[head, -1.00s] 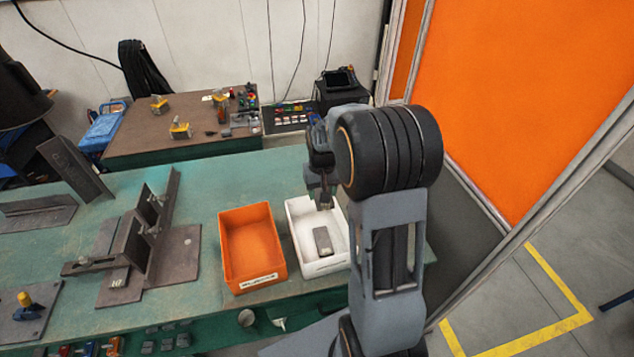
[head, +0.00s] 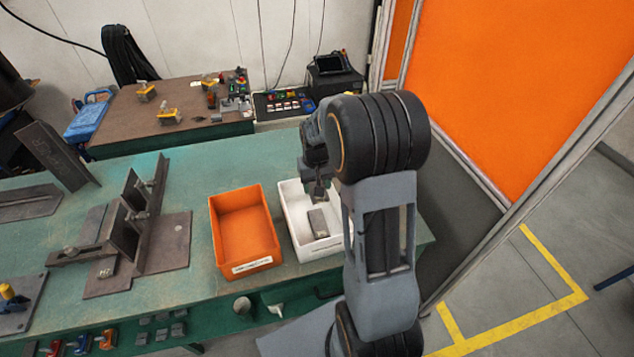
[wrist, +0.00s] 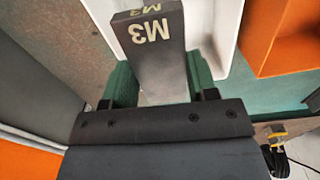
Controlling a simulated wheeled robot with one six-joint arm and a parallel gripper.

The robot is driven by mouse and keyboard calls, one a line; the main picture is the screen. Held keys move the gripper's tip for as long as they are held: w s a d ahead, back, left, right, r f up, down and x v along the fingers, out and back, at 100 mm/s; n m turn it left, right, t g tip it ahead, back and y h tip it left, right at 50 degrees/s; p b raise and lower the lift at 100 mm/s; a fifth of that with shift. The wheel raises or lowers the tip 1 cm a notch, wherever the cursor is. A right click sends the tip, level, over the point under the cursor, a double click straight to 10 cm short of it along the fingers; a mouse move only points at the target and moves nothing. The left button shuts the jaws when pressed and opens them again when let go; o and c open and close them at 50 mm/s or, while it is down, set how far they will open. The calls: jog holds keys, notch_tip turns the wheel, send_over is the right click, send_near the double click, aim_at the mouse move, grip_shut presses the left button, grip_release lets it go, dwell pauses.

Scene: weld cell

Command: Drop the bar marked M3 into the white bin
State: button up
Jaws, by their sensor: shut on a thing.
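The dark grey bar marked M3 (wrist: 157,62) is between the green fingers of my gripper (wrist: 163,82), which is shut on it. Its M3 marking faces the wrist camera. In the head view the bar (head: 318,222) shows over the inside of the white bin (head: 318,251), just below my gripper (head: 319,195). The white bin's wall (wrist: 221,30) also shows behind the bar in the wrist view. I cannot tell how high the bar is above the bin floor. Part of the bin is hidden behind my arm.
An empty orange bin (head: 241,266) stands left of the white bin on the green bench (head: 190,157). A steel fixture (head: 140,230) is farther left. A brown table (head: 185,117) with tools is behind. An orange screen (head: 515,90) rises at the right.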

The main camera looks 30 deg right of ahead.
jog(key=o, duration=1)
notch_tip(320, 180, up, 14)
jog(key=shift+b, duration=0.4)
jog(key=s+a+n+t, duration=0.1)
jog(key=s+a, duration=0.3)
jog(key=s, duration=0.4)
jog(key=s+a+f+n+t, duration=0.1)
jog(key=s+a+t, duration=0.2)
jog(key=s+a, duration=0.2)
jog(key=s, duration=0.3)
jog(key=shift+f, duration=0.15)
